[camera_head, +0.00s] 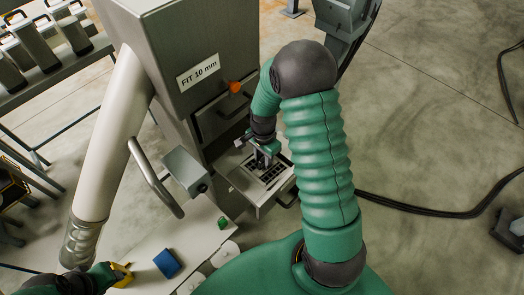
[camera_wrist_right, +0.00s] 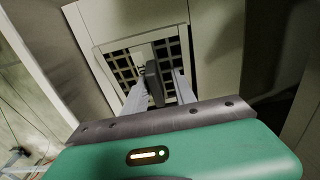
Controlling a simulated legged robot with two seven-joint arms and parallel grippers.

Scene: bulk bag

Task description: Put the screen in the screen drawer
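The screen (camera_head: 270,171), a dark grid in a pale frame, lies in the pulled-out screen drawer (camera_head: 243,181) at the front of the grey machine. It shows in the right wrist view as grid panels (camera_wrist_right: 122,65) with a dark upright handle (camera_wrist_right: 153,84). My right gripper (camera_head: 264,160) is over the screen. In the right wrist view its fingers (camera_wrist_right: 158,88) stand apart on either side of the handle, with a gap visible at the right. My left gripper (camera_head: 112,274) is at the bottom left edge beside a yellow object; its fingers are unclear.
The machine carries a "FIT 10 mm" label (camera_head: 198,72) and an orange knob (camera_head: 235,87). A thick pale pipe (camera_head: 108,135) and a curved handle (camera_head: 155,180) stand left. A blue block (camera_head: 167,263) lies on the pale surface below. Several metal canisters stand on a shelf (camera_head: 60,72).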

